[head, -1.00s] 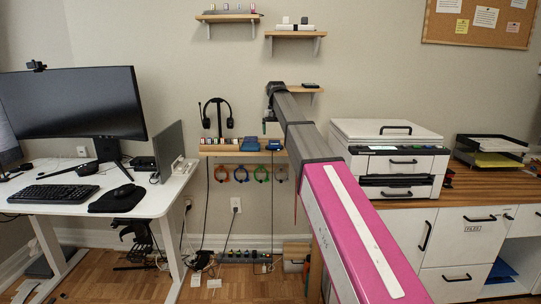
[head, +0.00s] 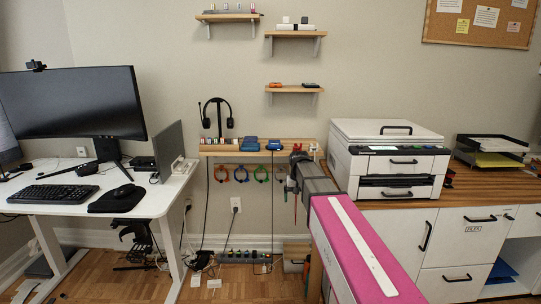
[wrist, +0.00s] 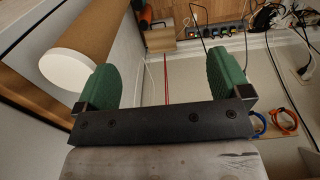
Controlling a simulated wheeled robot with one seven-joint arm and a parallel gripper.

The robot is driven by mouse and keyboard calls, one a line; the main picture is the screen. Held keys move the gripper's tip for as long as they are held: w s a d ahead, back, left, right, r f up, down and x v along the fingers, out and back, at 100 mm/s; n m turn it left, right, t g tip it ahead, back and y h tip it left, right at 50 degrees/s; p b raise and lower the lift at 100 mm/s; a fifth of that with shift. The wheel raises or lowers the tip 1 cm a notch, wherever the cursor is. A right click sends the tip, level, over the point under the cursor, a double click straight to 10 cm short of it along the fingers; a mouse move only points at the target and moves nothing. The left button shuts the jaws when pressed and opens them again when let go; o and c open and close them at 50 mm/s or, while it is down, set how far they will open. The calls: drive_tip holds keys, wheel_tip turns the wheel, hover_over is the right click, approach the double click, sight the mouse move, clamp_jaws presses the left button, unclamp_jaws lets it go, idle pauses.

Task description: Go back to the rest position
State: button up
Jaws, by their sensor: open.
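My gripper (head: 291,190) hangs at the end of my grey and pink arm, in front of the wall by the right end of the long wooden shelf (head: 225,148). In the wrist view, its two green fingers (wrist: 162,84) stand wide apart with nothing held between them. The head view shows the fingers only small, pointing down.
A small shelf (head: 310,90) above holds an orange item (head: 276,85) and a dark item (head: 309,84). The printer (head: 390,160) stands close to my arm on the right. Cable loops (head: 242,174) hang under the long shelf. The desk (head: 150,190) is at left.

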drive_tip(key=s+d+f, duration=0.3)
drive_tip(key=s+f, duration=0.5)
drive_tip(key=s, duration=0.3)
drive_tip(key=s+d+f, duration=0.4)
drive_tip(key=s+f, duration=0.4)
drive_tip(key=s, duration=0.2)
drive_tip(key=shift+s+d+f, duration=0.15)
drive_tip(key=shift+s+f, duration=0.2)
drive_tip(key=shift+f, duration=0.05)
